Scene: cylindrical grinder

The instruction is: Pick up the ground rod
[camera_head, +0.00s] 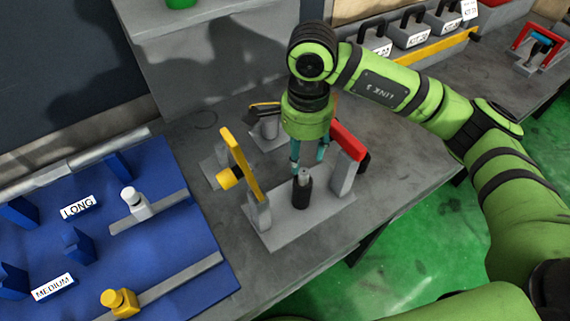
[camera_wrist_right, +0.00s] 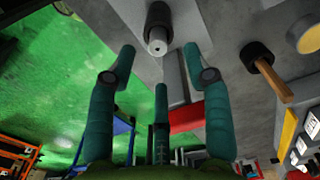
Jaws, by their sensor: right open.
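A short upright rod with a dark body and a light grey tip (camera_head: 302,190), which looks like the ground rod, stands on the grey fixture plate (camera_head: 283,228). It also shows in the right wrist view (camera_wrist_right: 158,28) just beyond the fingertips. My right gripper (camera_head: 308,160), with teal fingers, points down and hangs over the plate, just behind and above the rod. My left gripper is not in view.
A yellow bar with a knob (camera_head: 240,165) stands left of the rod and a red bar (camera_head: 348,141) right of it. A blue board (camera_head: 170,255) marked LONG and MEDIUM lies at left. Grey weights (camera_head: 410,33) line the back. The bench front is clear.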

